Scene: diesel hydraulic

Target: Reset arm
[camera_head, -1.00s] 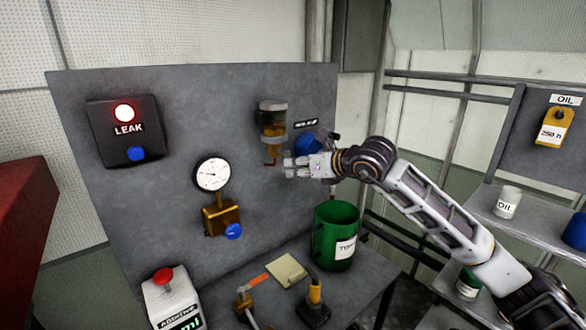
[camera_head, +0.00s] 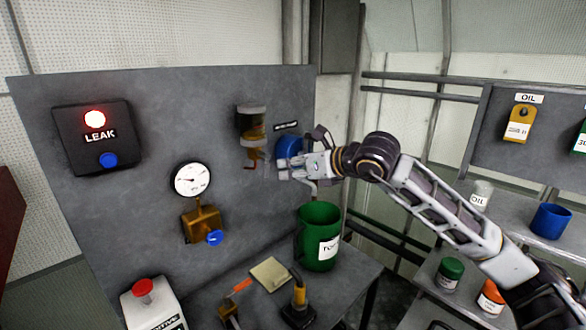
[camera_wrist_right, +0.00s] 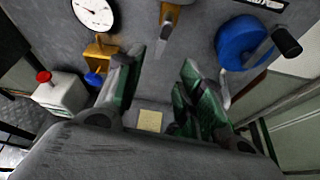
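My right gripper (camera_head: 284,168) is in front of the grey panel (camera_head: 120,215), above the green bucket (camera_head: 318,262) and close to the blue round knob (camera_head: 288,146). The wrist view shows its green-padded fingers (camera_wrist_right: 163,66) spread apart with nothing between them. The blue knob with its dark handle (camera_wrist_right: 242,42) shows at upper right there, apart from the fingers. My right arm reaches in from the lower right. My left gripper is not in view.
The panel carries a lit LEAK box (camera_head: 97,162), a gauge (camera_head: 192,180), a brass valve (camera_head: 201,224) and an amber-filled cup (camera_head: 251,130). Below lie a yellow note (camera_head: 270,273) and a white red-button device (camera_head: 153,307). Shelves at right hold a blue cup (camera_head: 551,220) and pots.

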